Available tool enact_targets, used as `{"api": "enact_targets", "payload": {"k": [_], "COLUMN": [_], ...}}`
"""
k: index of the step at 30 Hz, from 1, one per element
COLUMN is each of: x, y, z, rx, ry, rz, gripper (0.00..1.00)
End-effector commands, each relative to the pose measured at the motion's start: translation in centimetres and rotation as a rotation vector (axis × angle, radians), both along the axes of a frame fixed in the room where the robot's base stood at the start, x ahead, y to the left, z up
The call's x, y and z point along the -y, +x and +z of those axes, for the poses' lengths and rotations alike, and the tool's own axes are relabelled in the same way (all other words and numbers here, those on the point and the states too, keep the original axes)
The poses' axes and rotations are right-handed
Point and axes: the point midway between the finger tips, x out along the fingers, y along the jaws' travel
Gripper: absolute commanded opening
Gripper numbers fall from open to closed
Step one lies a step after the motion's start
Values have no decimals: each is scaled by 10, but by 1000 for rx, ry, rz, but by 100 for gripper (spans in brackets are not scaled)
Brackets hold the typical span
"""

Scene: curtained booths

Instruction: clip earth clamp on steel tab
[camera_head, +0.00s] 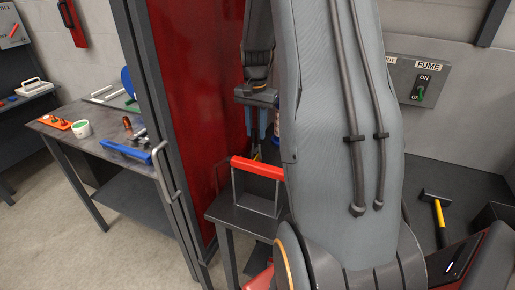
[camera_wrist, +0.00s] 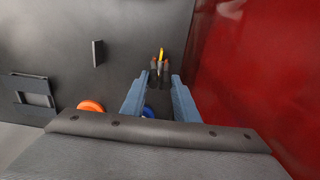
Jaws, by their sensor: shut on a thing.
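The earth clamp (camera_wrist: 160,70), dark with reddish-brown jaw ends and a yellow part, sits between the fingertips of my gripper (camera_wrist: 161,80) in the wrist view. The gripper is shut on it. A small upright grey plate, which looks like the steel tab (camera_wrist: 97,53), stands on the dark surface to the left of the clamp, apart from it. In the head view my gripper (camera_head: 257,136) points down in front of the red curtain, with a bit of yellow below its fingers. My arm hides much of that area, and I cannot make out the tab there.
The red curtain (camera_wrist: 246,70) stands close on the right in the wrist view. A red-handled frame (camera_head: 258,167) stands on the dark bench near my gripper. Orange (camera_wrist: 90,105) and blue (camera_wrist: 148,111) round things lie below. A hammer (camera_head: 438,212) lies at right.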

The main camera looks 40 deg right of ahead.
Motion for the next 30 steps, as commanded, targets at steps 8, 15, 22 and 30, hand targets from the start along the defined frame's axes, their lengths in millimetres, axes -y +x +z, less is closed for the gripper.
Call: {"api": "enact_targets", "payload": {"k": [8,15,22,30], "x": [0,0,0,0], "y": [0,0,0,0], "z": [15,25,36,47], "rx": [2,1,1,1], "ry": [-1,0,-1,0], "rz": [0,0,0,0], "gripper": [0,0,0,0]}}
